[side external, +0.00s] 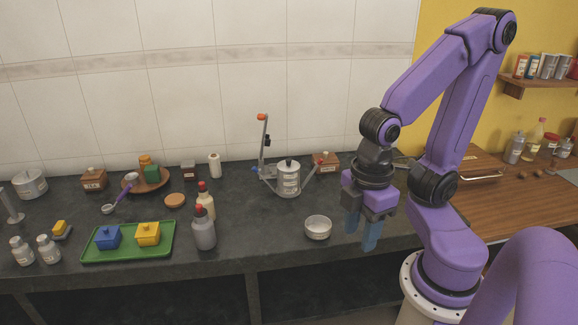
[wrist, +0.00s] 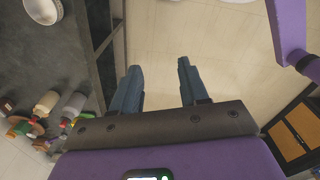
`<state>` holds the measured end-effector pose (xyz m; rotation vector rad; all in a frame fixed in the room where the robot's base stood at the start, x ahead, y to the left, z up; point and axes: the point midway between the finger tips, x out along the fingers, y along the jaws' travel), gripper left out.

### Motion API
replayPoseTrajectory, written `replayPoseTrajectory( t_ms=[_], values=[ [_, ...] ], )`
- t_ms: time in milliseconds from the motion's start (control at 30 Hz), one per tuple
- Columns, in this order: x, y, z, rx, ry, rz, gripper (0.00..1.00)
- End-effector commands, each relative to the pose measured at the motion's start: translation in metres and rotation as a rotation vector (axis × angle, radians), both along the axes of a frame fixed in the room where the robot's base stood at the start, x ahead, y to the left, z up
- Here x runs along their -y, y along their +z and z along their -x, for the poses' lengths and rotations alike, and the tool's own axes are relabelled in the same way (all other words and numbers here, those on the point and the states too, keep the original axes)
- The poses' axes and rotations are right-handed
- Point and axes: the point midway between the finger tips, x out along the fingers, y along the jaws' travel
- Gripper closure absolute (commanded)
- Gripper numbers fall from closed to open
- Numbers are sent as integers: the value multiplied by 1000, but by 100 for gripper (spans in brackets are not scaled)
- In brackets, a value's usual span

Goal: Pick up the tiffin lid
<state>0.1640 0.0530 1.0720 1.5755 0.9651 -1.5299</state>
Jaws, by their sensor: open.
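The steel tiffin (side external: 289,185) stands upright on the dark counter, with metal arms spreading from its sides. Its lid (side external: 287,164), with a dark knob, appears to sit on top. My gripper (side external: 361,238) points down to the right of the tiffin and nearer the camera, well apart from it, near the counter's front edge. In the wrist view my gripper (wrist: 159,66) is open, with nothing between its two blue fingers and pale floor beyond them. I cannot make out the tiffin in the wrist view.
A steel bowl (side external: 318,229) sits left of my gripper; it also shows in the wrist view (wrist: 42,10). Bottles (side external: 203,232) and a green tray (side external: 128,246) with blue and yellow pots stand farther left. A small box (side external: 325,163) is behind the tiffin.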

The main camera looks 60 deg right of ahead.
Motion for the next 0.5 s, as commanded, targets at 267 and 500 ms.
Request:
replayPoseTrajectory(
  t_ms=[267,500],
  values=[
    [0,0,0,0,0,1,51],
    [19,-14,-30,27,8,182,51]
  ],
)
